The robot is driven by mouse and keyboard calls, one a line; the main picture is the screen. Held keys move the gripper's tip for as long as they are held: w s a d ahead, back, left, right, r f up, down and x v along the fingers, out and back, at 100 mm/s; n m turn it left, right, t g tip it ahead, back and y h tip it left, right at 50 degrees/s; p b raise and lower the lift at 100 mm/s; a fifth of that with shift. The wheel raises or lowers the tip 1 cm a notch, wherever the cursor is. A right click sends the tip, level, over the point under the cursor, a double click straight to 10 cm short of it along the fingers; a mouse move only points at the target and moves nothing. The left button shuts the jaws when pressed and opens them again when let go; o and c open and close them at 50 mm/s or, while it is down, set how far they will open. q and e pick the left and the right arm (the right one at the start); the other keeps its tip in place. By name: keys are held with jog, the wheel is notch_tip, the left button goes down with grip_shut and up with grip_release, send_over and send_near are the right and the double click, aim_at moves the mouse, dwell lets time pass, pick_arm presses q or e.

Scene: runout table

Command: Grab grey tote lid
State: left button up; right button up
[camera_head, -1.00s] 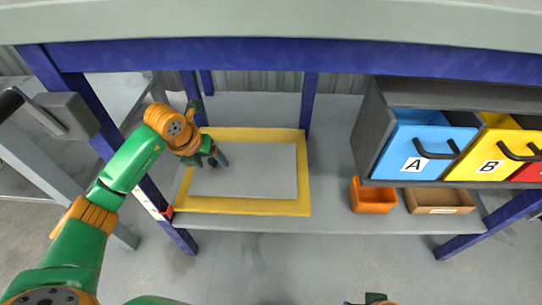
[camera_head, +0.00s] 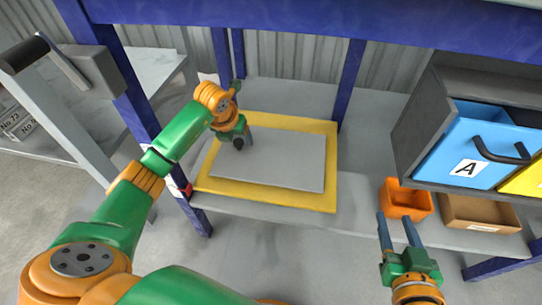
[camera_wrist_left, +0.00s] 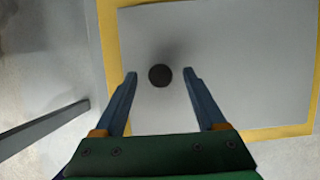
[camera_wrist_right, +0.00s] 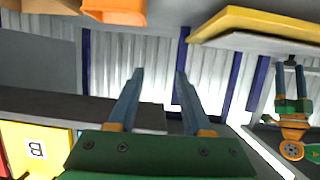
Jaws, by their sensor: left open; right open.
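The grey tote lid (camera_head: 285,160) is a flat grey panel lying on a yellow-bordered area (camera_head: 330,175) of the lower shelf. In the left wrist view, the lid (camera_wrist_left: 245,60) carries a round black knob (camera_wrist_left: 160,75). My left gripper (camera_head: 246,138) is over the lid's left part. In the left wrist view its open fingers (camera_wrist_left: 160,78) stand one on each side of the knob, with gaps; their height above the lid is unclear. My right gripper (camera_head: 398,218) is open and empty, in front of the shelf's right part; it also shows in its own wrist view (camera_wrist_right: 157,75).
An orange bin (camera_head: 405,198) and a cardboard box (camera_head: 480,212) stand at the shelf's right. Above them is a grey cabinet with a blue drawer A (camera_head: 470,145) and a yellow drawer. Blue posts (camera_head: 350,85) frame the shelf. A clear strip lies right of the yellow border.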

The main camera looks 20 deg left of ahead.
pick_arm(q)
jog(key=shift+w+f, duration=0.1)
jog(key=shift+f, duration=0.15)
grip_shut()
pick_arm(e)
jog(key=shift+w+a+r+t, duration=0.1)
jog(key=shift+w+r+t, duration=0.15)
jog(key=shift+r, duration=0.2)
jog(key=shift+w+a+r+t, duration=0.1)
jog(key=shift+r+t, duration=0.15)
jog(key=shift+r, duration=0.15)
dwell(0.5)
